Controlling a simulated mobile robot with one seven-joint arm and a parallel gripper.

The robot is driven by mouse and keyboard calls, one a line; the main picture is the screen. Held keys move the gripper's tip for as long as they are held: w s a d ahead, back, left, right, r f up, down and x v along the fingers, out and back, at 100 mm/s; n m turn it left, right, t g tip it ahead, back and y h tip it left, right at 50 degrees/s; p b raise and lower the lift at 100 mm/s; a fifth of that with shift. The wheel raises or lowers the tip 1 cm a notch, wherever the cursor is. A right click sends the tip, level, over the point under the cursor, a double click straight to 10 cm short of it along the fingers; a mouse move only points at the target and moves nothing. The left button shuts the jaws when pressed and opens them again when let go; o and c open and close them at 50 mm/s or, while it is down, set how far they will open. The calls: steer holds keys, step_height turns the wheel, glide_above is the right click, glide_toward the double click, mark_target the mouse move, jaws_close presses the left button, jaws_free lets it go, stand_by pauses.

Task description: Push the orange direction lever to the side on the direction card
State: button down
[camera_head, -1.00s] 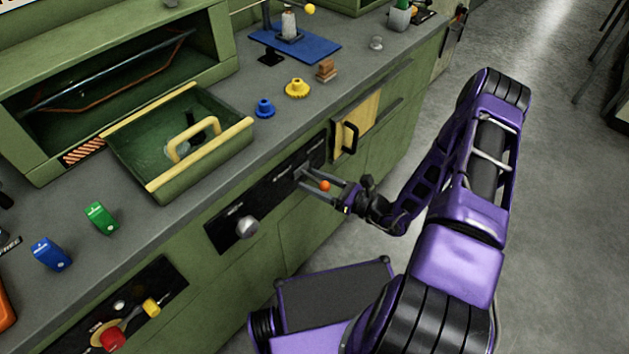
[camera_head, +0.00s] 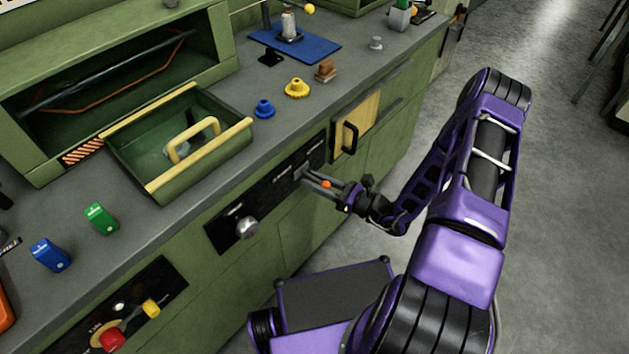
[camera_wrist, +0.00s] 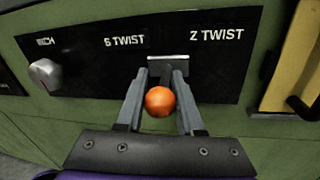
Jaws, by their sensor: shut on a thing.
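The orange direction lever shows as a round orange knob (camera_head: 326,184) in front of the black direction card (camera_head: 311,157) on the green cabinet front. In the wrist view the knob (camera_wrist: 160,101) sits between the two grey fingers, below a light slot plate (camera_wrist: 168,64) that lies between the labels "S TWIST" and "Z TWIST". My gripper (camera_wrist: 161,82) is shut on the lever, with its fingertips reaching close to the card. The lever's shaft is mostly hidden behind the knob.
A silver round knob (camera_head: 247,227) is on the same panel to the left. A pale yellow door with a black handle (camera_head: 349,138) is just right of the card. An open green drawer tray (camera_head: 150,183) stands on the counter above. The floor to the right is clear.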

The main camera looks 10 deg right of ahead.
steer(key=shift+s+a, duration=0.25)
steer(key=shift+a, duration=0.15)
stand_by(0.4)
